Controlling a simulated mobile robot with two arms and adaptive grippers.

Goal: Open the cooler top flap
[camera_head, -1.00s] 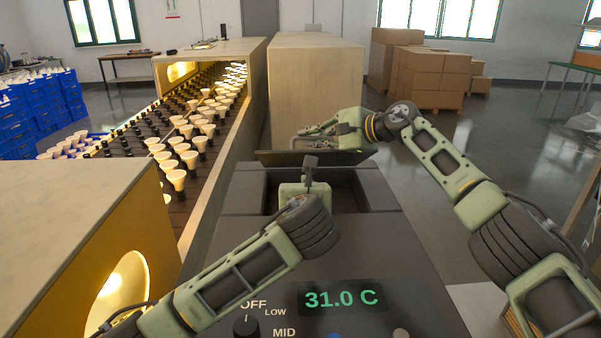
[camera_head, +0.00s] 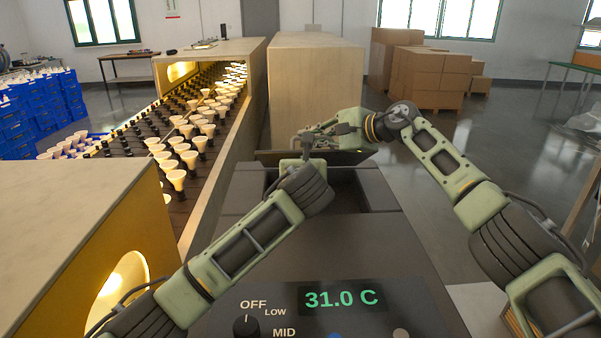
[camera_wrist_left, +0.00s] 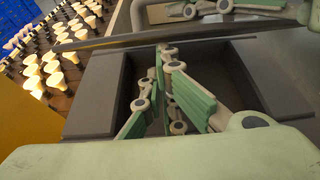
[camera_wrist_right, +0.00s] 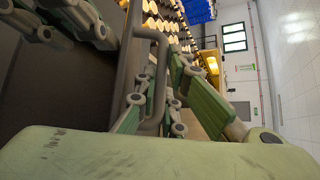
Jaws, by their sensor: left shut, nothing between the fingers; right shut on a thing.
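The dark grey cooler (camera_head: 330,245) stands in front of me with a lit 31.0 C display. Its top opening (camera_head: 345,190) is uncovered. The flap (camera_head: 352,158) stands raised at the far side of the opening; it also shows in the left wrist view (camera_wrist_left: 185,40) and as a dark panel in the right wrist view (camera_wrist_right: 65,100). My right gripper (camera_head: 318,134) is shut on the flap's bar handle (camera_wrist_right: 160,60), beyond the flap. My left gripper (camera_head: 306,142) is shut and empty over the opening, near the flap's near face; the left wrist view shows its fingers (camera_wrist_left: 165,70). Contact is unclear.
A conveyor (camera_head: 180,165) with rows of bulbs runs along the left. A yellow-sided housing (camera_head: 110,240) stands at the near left. A pale box-shaped housing (camera_head: 315,85) is behind the cooler. Cardboard boxes (camera_head: 430,75) stand farther back; floor at right is open.

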